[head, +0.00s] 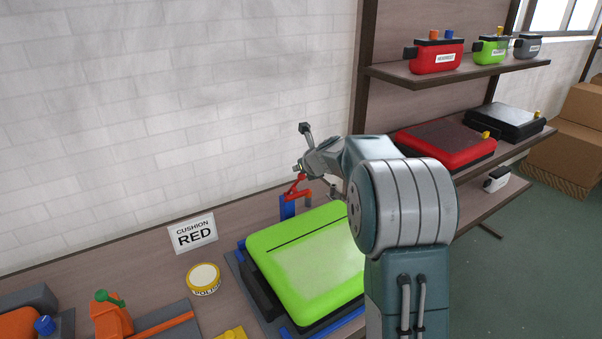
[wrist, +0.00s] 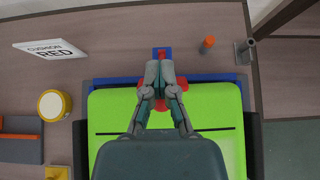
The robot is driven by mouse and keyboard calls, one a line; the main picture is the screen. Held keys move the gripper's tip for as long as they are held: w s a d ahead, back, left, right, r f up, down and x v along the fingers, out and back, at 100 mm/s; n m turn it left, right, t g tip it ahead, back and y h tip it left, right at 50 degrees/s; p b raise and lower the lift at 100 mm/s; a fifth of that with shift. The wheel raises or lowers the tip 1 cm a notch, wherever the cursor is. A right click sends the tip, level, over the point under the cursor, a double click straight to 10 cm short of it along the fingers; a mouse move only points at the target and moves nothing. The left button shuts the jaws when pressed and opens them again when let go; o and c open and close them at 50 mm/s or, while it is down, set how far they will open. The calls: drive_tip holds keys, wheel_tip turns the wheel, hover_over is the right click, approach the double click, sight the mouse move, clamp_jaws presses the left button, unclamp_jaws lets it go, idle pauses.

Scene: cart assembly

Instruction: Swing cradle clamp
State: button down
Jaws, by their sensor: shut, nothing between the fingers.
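The red cradle clamp (head: 297,187) stands on a blue post (head: 287,208) at the back edge of the green case (head: 305,255). In the wrist view, parts of the red clamp (wrist: 162,53) show beyond and beside my fingers; its middle is hidden. My gripper (wrist: 159,66) is shut and empty, over the clamp at the back edge of the green case (wrist: 110,115). In the head view my gripper (head: 299,168) is just above the red clamp. I cannot tell whether they touch.
An orange peg (wrist: 208,42) and a grey post (wrist: 245,46) stand at the back right. Shelves with cases (head: 445,145) stand at right.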

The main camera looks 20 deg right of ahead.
drive_tip(key=shift+w+a+r, duration=0.15)
drive_tip(key=shift+w+r, duration=0.35)
drive_tip(key=shift+w, duration=0.35)
drive_tip(key=shift+w+a+r, duration=0.15)
drive_tip(key=shift+w+r, duration=0.2)
drive_tip(key=shift+w, duration=0.3)
drive_tip(key=shift+w+a+r, duration=0.1)
drive_tip(key=shift+w+r, duration=0.25)
drive_tip(key=shift+w, duration=0.25)
drive_tip(key=shift+w+a+r, duration=0.15)
drive_tip(key=shift+w+r, duration=0.2)
drive_tip(key=shift+w, duration=0.3)
drive_tip(key=c, duration=0.9)
unclamp_jaws()
drive_tip(key=shift+o, duration=0.2)
drive_tip(key=v, duration=1.2)
